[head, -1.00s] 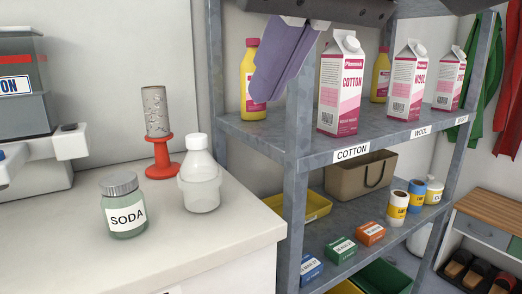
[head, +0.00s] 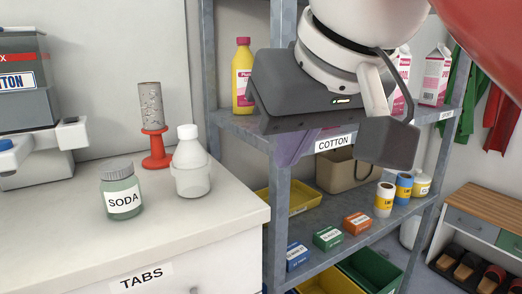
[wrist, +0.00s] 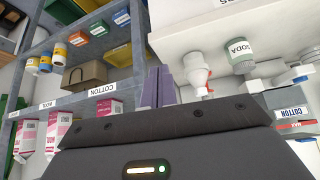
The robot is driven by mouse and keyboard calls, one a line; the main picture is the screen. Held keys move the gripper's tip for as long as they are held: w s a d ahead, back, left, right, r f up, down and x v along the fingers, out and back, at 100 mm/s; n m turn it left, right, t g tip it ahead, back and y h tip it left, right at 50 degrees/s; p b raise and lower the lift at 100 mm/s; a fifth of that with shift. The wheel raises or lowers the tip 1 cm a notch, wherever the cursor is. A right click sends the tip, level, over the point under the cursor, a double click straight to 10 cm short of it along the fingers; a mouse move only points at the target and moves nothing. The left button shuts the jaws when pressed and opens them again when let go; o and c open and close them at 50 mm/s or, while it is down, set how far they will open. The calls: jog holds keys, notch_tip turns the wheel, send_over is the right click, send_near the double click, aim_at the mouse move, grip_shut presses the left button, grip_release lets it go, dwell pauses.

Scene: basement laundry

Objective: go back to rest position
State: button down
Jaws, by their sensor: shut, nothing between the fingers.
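My gripper (head: 292,152) hangs in front of the grey shelf rack (head: 284,200), fingers pointing down near the COTTON label (head: 333,143). Its dark body and my white wrist cover much of the upper shelf in the head view. In the wrist view, which is upside down, the two purple fingers (wrist: 158,75) are together with nothing held between them. I cannot tell whether they touch the shelf edge.
A yellow bottle (head: 242,77) and pink cartons (head: 434,76) stand on the upper shelf. Small boxes (head: 328,237) and a brown basket (head: 347,170) are below.

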jog(key=d+f+m+h, duration=0.1)
jog(key=d+f, duration=0.3)
jog(key=f, duration=0.7)
jog(key=d+f+m+h, duration=0.1)
jog(key=d+f, duration=0.3)
jog(key=f, duration=0.7)
jog(key=s+d+f+m, duration=0.1)
jog(key=d+f, duration=0.3)
jog(key=f, duration=0.7)
jog(key=shift+m+g+h, duration=0.4)
jog(key=shift+m, duration=0.4)
